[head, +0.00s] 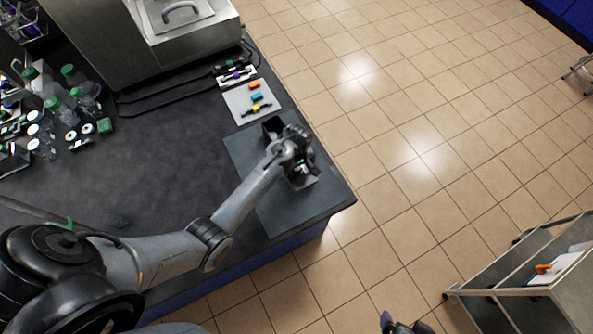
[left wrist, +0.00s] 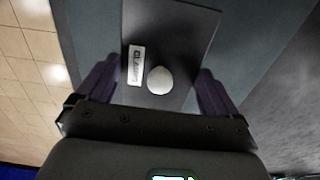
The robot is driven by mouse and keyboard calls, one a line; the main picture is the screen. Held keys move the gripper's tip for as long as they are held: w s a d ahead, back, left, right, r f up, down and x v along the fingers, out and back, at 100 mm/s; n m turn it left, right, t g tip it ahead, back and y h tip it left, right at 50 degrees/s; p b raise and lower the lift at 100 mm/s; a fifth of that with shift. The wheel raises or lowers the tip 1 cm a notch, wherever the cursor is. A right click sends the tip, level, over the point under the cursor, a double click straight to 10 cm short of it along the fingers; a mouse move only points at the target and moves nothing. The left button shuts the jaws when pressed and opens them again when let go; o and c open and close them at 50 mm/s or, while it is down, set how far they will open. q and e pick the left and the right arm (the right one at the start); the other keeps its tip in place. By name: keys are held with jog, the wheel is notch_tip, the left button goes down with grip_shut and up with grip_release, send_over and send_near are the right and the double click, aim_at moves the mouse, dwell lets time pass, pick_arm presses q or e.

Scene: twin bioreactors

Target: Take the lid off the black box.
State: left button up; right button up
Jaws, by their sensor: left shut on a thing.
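The black box (head: 271,125) stands on a grey-green mat at the right end of the bench, largely hidden behind my left gripper in the head view. My left gripper (head: 302,168) is over it, pointing down. In the left wrist view, a flat dark lid (left wrist: 178,32) with a white round knob and a white label lies between the two purple fingers (left wrist: 156,92). The gripper is shut on the lid. Whether the lid is clear of the box is hidden. My right gripper (head: 402,326) only peeks in at the bottom edge of the head view.
A pale tray (head: 236,101) with small coloured pieces lies just behind the mat (head: 277,213). Bottles (head: 60,112) crowd the bench's left. A steel machine (head: 150,45) stands at the back. The bench's right edge is close to the gripper. A cart (head: 540,285) stands at lower right.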

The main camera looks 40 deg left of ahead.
aim_at(297, 172)
pick_arm(q)
jog(key=shift+a+f, duration=0.15)
jog(key=shift+f, duration=1.95)
jog(key=o, duration=0.8)
jog(key=shift+f, duration=0.15)
